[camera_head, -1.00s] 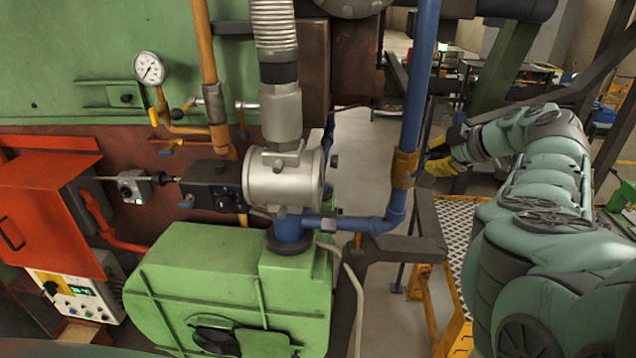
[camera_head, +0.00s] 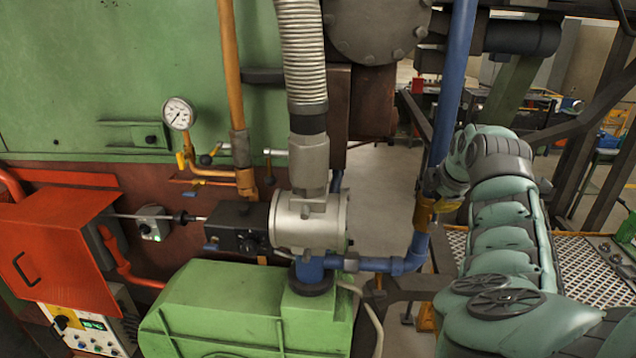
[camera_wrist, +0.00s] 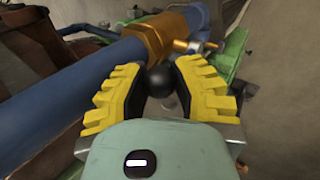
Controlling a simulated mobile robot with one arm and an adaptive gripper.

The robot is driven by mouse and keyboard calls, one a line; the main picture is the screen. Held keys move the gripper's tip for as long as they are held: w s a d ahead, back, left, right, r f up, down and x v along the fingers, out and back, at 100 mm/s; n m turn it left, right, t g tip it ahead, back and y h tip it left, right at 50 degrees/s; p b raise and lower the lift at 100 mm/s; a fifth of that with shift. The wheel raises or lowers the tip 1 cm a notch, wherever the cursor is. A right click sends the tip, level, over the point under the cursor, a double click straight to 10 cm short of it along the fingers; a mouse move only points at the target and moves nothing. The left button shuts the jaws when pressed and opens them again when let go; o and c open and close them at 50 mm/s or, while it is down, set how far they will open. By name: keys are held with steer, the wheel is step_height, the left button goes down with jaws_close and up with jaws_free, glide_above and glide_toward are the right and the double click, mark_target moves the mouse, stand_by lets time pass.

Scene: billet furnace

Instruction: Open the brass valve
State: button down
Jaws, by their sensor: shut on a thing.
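The brass valve body (camera_head: 423,214) sits on the vertical blue pipe, right of centre in the head view. It also shows at the top of the wrist view (camera_wrist: 158,38), around the blue pipe. My gripper (camera_wrist: 163,74) has yellow ridged fingers. They are shut on the valve's round black knob (camera_wrist: 170,85), which sits between the fingertips close to the brass body. In the head view my gripper is beside the valve on its right; its fingers are mostly hidden, with only a little yellow showing. The rest of the handle is hidden.
The blue pipe (camera_head: 452,90) runs up from the valve and bends left below it. A green housing (camera_head: 240,315) and a silver cylinder (camera_head: 308,220) stand to the left. A dark diagonal beam (camera_head: 590,110) and a metal grating (camera_head: 572,268) are to the right.

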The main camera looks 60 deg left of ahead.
steer(key=shift+s+a+f, duration=0.1)
steer(key=shift+s, duration=0.1)
stand_by(0.3)
steer(key=c, duration=0.6)
jaws_free()
steer(key=shift+c, duration=0.2)
steer(key=shift+r, duration=0.5)
steer(key=v, duration=0.7)
steer(key=shift+s+d+f, duration=0.2)
steer(key=shift+d, duration=0.1)
